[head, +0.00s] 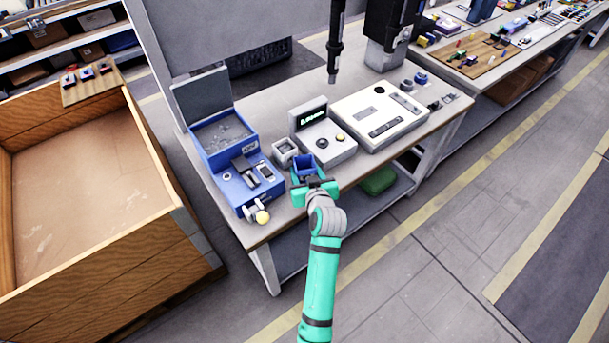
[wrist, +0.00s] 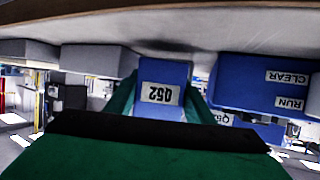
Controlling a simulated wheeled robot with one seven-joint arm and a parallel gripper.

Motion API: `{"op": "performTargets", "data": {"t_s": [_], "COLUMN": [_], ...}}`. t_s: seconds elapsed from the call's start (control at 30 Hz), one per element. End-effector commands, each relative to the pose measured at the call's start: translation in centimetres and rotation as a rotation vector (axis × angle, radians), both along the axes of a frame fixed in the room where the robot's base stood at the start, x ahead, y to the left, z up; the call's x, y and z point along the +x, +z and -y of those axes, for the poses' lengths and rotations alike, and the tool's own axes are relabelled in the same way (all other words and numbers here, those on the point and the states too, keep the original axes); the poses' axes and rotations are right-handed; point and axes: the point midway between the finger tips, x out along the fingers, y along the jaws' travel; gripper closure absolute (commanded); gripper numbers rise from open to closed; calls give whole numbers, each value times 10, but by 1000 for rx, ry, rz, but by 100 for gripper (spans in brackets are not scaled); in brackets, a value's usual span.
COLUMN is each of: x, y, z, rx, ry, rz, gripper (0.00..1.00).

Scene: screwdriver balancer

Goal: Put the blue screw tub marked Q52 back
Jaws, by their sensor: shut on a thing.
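The blue screw tub (head: 303,165) is at the front edge of the workbench, right of the blue machine. My gripper (head: 314,187) is shut on it from the front. In the wrist view, which looks upside down, the tub (wrist: 165,75) shows a white Q52 label between my green fingers (wrist: 160,100). I cannot tell whether the tub touches the bench or hangs just above it. The blue machine (head: 237,185) has an open-topped hopper; in the wrist view the machine (wrist: 245,80) carries CLEAR and RUN labels and a partly hidden Q marking.
A small grey open box (head: 285,148) stands just behind the tub. A grey unit with a display (head: 330,150) and a white panel (head: 385,112) are to the right. A dark tool (head: 334,50) hangs above the bench. A wooden crate (head: 110,270) stands at left.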

Motion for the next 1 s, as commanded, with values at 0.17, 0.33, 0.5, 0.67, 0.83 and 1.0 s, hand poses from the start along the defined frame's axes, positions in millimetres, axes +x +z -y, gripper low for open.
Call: {"op": "performTargets", "data": {"t_s": [0.17,0.33,0.5,0.67,0.83,1.0], "x": [0,0,0,-1,0,-4], "y": [-19,-19,-22,-22,-22,-18], "z": [0,0,0,-1,0,1], "rx": [0,0,0,0,0,0], "ry": [0,0,0,1,1,0], "rz": [0,1,0,-1,-1,-1], "gripper": [80,80,80,33,33,33]}}
